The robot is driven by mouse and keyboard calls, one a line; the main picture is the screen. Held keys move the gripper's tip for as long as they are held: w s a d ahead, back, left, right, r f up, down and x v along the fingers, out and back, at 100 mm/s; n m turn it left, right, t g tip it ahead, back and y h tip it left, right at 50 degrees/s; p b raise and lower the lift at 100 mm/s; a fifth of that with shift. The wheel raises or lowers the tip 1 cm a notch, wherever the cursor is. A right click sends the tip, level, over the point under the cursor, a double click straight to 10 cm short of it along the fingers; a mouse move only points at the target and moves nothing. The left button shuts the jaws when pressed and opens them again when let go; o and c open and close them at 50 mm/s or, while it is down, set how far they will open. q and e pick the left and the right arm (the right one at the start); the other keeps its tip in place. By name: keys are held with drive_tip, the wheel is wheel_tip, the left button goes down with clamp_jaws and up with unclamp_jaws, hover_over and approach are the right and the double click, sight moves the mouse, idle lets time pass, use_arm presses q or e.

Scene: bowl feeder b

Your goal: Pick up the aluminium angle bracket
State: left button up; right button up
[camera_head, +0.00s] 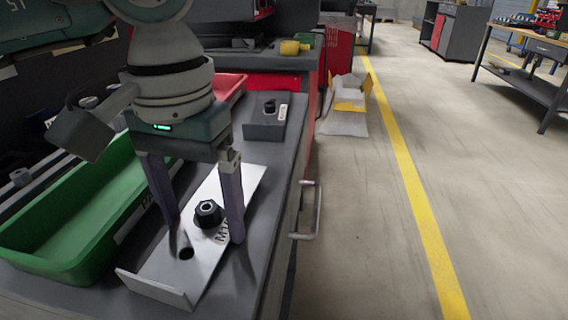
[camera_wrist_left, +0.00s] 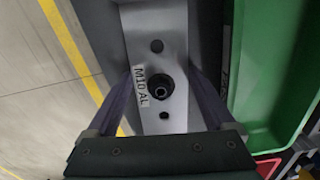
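The aluminium angle bracket (camera_head: 222,262) is a silver plate with an upturned lip at its near end. It lies on the dark grey bench top, with a black hex nut or bolt head (camera_head: 208,213) on it and a dark hole. In the left wrist view the bracket (camera_wrist_left: 160,22) runs down the middle with a label reading "M10 AL". My left gripper (camera_head: 205,232) points down over the bracket, open, with a finger on either side of the black nut. The fingertips are close to the bracket's long edges; I cannot tell whether they touch. My right gripper is not in view.
A green bin (camera_head: 78,222) stands close to the left of the bracket. The bench's right edge has a metal handle (camera_head: 308,212); open floor lies beyond.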

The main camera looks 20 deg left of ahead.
use_arm(q)
drive_tip(key=c, duration=0.7)
drive_tip(key=shift+r, duration=0.1)
